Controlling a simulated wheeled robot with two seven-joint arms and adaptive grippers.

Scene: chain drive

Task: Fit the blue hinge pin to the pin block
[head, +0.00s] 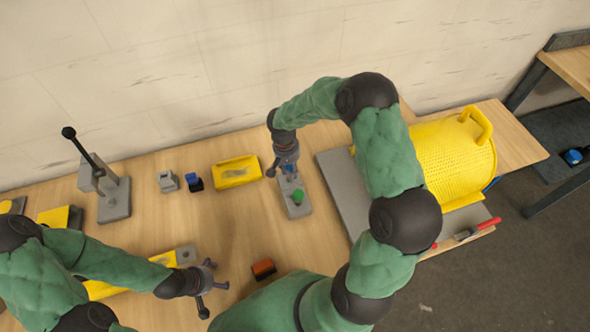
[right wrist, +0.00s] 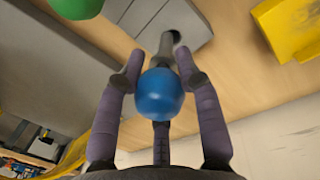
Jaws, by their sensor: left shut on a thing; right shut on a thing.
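My right gripper (head: 285,160) is shut on the blue hinge pin, whose round blue head (right wrist: 160,95) sits between the fingers (right wrist: 160,90) in the right wrist view. Its grey shaft points away from me toward the grey pin block (right wrist: 140,14). I cannot tell whether the shaft tip is in the block. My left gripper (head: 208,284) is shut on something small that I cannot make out.
A yellow tray (head: 236,172) and small grey and blue pieces lie left of the block. An orange and dark block (head: 263,268) is near the front. A grey plate (head: 340,190) and yellow perforated guard (head: 455,160) stand right. A lever press (head: 113,200) stands left.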

